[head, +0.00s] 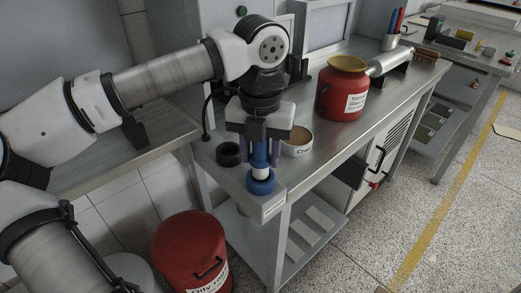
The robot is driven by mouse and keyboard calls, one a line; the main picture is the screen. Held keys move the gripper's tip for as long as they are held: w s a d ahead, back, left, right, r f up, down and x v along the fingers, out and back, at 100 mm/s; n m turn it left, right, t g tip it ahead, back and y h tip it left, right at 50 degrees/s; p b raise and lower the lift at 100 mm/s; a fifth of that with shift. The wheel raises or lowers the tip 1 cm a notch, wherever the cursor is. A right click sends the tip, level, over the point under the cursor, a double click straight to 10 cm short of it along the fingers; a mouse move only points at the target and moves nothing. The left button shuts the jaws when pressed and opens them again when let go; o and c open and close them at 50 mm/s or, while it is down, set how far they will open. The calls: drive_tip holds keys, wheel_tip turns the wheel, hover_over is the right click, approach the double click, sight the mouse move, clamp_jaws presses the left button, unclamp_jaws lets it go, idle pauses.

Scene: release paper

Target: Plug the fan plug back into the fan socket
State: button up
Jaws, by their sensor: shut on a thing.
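My gripper (261,154) points straight down over the near corner of the metal bench. Its fingers are shut on the fan plug (260,157), a blue upright cylinder with a white band below. Directly under the white band is a wide blue round piece (261,182) at the bench corner, which looks like the fan socket. The plug lines up with it; I cannot tell whether they touch or how deep the plug sits. A black ring-shaped piece (229,154) stands on the bench just left of my gripper.
A round open tin (298,141) stands close right of my gripper. A red pot with a yellow rim (344,91) is farther right. A black cable (206,117) hangs behind, to the left. A red bin (189,248) stands on the floor in front.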

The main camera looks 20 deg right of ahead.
sight(260, 164)
drive_tip(key=shift+f+b, duration=1.35)
drive_tip(key=shift+f, duration=0.3)
drive_tip(key=o, duration=1.2)
wheel_tip(260, 164, up, 14)
